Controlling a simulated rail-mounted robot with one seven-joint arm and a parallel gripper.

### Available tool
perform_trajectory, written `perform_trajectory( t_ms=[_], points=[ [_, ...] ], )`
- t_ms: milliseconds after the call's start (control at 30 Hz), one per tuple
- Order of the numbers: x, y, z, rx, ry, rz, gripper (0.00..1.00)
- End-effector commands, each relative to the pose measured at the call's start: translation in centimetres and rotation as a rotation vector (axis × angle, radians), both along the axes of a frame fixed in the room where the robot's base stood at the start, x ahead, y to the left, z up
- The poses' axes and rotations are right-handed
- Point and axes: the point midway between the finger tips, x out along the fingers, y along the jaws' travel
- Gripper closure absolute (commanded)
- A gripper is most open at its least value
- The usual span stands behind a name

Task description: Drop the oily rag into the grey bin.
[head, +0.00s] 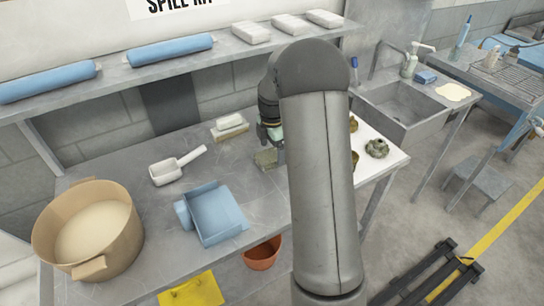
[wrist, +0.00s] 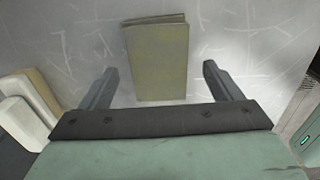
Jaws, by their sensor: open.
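A flat, olive-grey folded piece (wrist: 158,60) lies on the metal bench in the wrist view. It may be the oily rag, but I cannot tell for sure. It also shows in the head view (head: 266,159), partly hidden by my arm. My gripper (wrist: 159,70) is open above it, with one finger to each side and nothing held. In the head view my gripper (head: 270,143) is mostly behind my arm. A crumpled greenish-brown lump (head: 376,148) sits on the white surface to the right. I cannot make out a grey bin.
A white pad stack (head: 231,128), white scoop (head: 178,167), blue dustpan (head: 214,214) and tan tub (head: 88,226) stand left of my gripper. An orange bucket (head: 262,255) is below the bench edge, near a yellow cloth (head: 193,291). A sink (head: 400,105) is at right.

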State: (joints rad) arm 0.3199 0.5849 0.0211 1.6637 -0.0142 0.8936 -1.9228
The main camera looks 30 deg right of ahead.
Motion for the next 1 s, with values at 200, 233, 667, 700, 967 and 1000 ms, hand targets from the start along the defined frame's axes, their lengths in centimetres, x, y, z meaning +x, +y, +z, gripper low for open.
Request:
perform_trajectory(
  t_ms=[200,233,667,700,967,1000],
  points=[
    [0.0,0.0,-2.2,-0.001,0.001,0.001,0.15],
    [0.0,0.0,-2.3,-0.001,0.001,0.001,0.15],
    [0.0,0.0,-2.3,-0.001,0.000,0.000,0.63],
    [0.0,0.0,-2.3,-0.001,0.000,0.000,0.67],
    [0.1,0.0,-2.1,-0.001,-0.001,0.000,0.67],
    [0.1,0.0,-1.9,-0.001,-0.002,0.000,0.67]
  ],
)
